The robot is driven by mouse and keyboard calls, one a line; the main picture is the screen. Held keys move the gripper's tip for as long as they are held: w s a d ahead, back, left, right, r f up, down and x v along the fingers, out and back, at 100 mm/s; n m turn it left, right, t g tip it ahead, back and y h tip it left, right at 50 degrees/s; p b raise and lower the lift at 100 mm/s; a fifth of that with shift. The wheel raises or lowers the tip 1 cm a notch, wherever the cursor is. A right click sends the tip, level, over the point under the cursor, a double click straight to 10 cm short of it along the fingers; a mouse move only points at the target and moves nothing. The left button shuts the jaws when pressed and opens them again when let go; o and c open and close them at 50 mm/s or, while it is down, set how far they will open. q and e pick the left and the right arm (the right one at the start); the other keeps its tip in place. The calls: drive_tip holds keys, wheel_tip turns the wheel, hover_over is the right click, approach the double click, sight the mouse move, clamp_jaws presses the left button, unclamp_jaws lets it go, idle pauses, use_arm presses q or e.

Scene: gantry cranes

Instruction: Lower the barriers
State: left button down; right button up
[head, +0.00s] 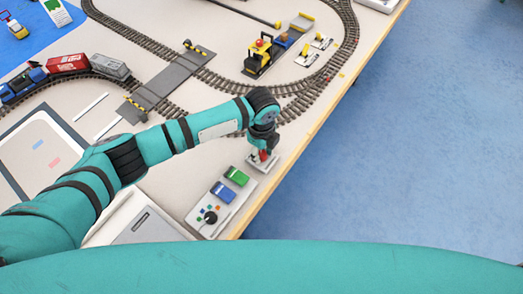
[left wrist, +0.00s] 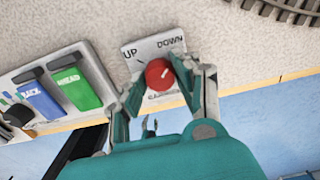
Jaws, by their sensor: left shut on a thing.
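My left gripper (head: 262,148) reaches down over a small switch plate (head: 254,163) near the table's right edge. In the left wrist view, its fingers (left wrist: 161,88) are shut on a round red knob (left wrist: 159,73), one on each side. The plate (left wrist: 133,54) reads UP on the left and DOWN on the right; its lower lettering is partly covered. A light mark shows on the knob. Two yellow-and-black barriers, the far one (head: 197,48) and the near one (head: 135,108), stand at the grey level crossing (head: 165,82). Their exact angle is hard to tell. My right gripper is not in view.
A control box (head: 210,214) with a green AHEAD switch (head: 236,176), a blue BACK switch (head: 223,192) and a black dial stands beside the plate. A train (head: 67,63) is on the track left of the crossing.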

sight(262, 154)
use_arm(q)
drive_tip(key=shift+r, duration=0.1)
drive_tip(key=c, duration=1)
unclamp_jaws()
drive_tip(key=shift+o, duration=0.2)
wheel_tip(262, 154, up, 12)
